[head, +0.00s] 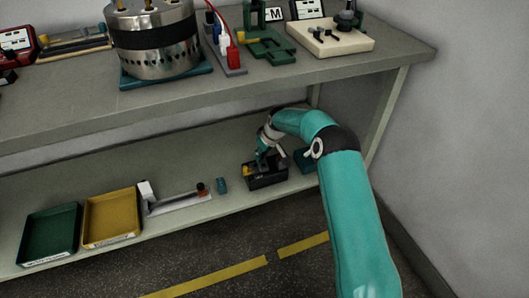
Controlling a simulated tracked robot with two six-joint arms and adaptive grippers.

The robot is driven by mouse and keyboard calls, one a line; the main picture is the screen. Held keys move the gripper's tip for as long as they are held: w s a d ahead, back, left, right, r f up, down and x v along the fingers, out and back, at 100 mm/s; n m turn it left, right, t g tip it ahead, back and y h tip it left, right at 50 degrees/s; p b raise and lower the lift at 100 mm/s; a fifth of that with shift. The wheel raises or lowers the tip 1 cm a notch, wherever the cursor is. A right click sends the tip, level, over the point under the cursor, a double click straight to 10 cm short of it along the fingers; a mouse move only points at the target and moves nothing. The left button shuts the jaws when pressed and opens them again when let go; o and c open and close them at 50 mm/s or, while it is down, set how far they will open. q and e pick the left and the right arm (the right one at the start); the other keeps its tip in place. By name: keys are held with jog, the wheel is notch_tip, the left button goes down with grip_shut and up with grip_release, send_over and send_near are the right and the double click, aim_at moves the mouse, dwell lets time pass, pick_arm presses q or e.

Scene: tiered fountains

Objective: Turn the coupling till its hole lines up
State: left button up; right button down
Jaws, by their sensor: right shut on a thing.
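My right arm, teal with black joints, comes in from the lower right and bends down to the lower shelf. My right gripper (264,163) points down at a dark block-like fixture (267,182) and is shut on a small part at its top, which I take to be the coupling. The gripper and the small scale hide the coupling, and I cannot make out its hole or how it is turned. A small yellow piece (247,171) shows at the fixture's left end. My left gripper is not in view.
On the lower shelf are a green tray (50,255), a yellow tray (111,242), a pale long tool (178,203) and a small teal block (221,185). The upper bench top (235,97) overhangs my gripper. A metal drum (155,50) stands on it.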

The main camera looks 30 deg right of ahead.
jog(key=shift+m+h, duration=0.4)
jog(key=shift+m, duration=0.5)
jog(key=shift+m+h+b, duration=0.3)
jog(key=shift+m, duration=0.5)
jog(key=m+b, duration=0.2)
jog(key=m+h+b, duration=0.1)
jog(key=m, duration=0.1)
jog(key=shift+s+d+f+m+g+h+b, duration=0.1)
jog(key=shift+f+m+g+h+b, duration=0.1)
jog(key=shift+m+g+h+b, duration=0.15)
jog(key=m+b, duration=0.1)
jog(key=m, duration=0.1)
jog(key=shift+s+r+m+g+h, duration=0.1)
jog(key=shift+m+g+h, duration=0.25)
jog(key=m, duration=0.2)
jog(key=shift+s+r+m+g+h+b, duration=0.1)
jog(key=shift+s+m+g+h+b, duration=0.05)
jog(key=shift+m+g+h+b, duration=0.2)
jog(key=m, duration=0.1)
jog(key=m+g+p, duration=0.1)
jog(key=m, duration=0.1)
jog(key=shift+s+d+g+h, duration=0.1)
jog(key=shift+s+g+h, duration=0.05)
jog(key=shift+g+h, duration=0.1)
jog(key=shift+m, duration=0.45)
jog(key=shift+s, duration=0.1)
